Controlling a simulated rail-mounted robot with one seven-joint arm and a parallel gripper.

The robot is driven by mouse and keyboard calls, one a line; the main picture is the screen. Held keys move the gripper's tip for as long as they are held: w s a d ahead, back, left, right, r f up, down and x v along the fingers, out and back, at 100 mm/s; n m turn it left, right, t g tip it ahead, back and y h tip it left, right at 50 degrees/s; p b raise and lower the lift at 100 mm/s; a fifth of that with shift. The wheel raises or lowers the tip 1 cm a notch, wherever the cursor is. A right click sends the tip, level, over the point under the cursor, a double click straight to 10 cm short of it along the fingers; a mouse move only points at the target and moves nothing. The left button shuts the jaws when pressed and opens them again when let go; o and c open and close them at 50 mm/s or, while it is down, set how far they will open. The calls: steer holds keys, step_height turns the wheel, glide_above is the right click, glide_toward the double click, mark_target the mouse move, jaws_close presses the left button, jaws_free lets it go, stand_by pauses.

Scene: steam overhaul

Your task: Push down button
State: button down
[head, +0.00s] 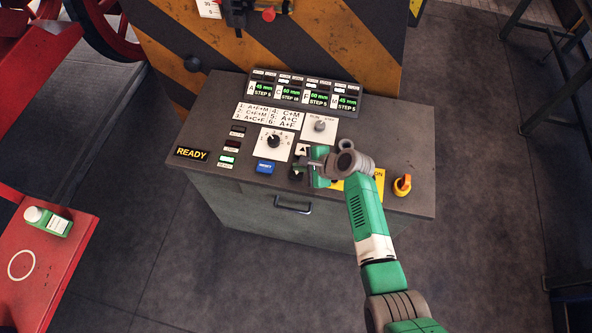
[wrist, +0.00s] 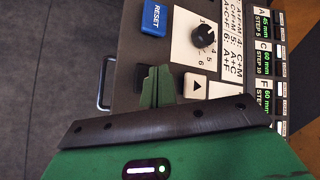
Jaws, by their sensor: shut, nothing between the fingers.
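The control panel (head: 212,142) has a white up-arrow button (head: 303,149), which also shows in the wrist view (wrist: 196,86). On its near side is a dark button (head: 295,176), partly hidden by my gripper. It seems to be the down button, but no arrow can be read on it. In the wrist view a dark shape beside the fingers (wrist: 140,76) may be the same button. My gripper (head: 303,164) is shut and empty, with its green fingers (wrist: 156,78) over or beside this spot. Whether they touch the button cannot be told.
A blue RESET button (head: 265,166) is left of my gripper and a rotary selector (head: 274,141) lies behind it. An orange switch (head: 402,185) is at the right. A READY sign (head: 191,154) and displays (head: 306,92) are also on the panel.

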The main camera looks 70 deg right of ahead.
mark_target(300, 174)
steer(key=shift+f, duration=0.45)
steer(key=shift+f+b, duration=0.65)
stand_by(0.6)
steer(key=shift+r, duration=0.15)
steer(key=shift+r+p, duration=0.95)
steer(key=shift+p, duration=0.2)
step_height(300, 174, up, 6)
steer(key=p, duration=0.6)
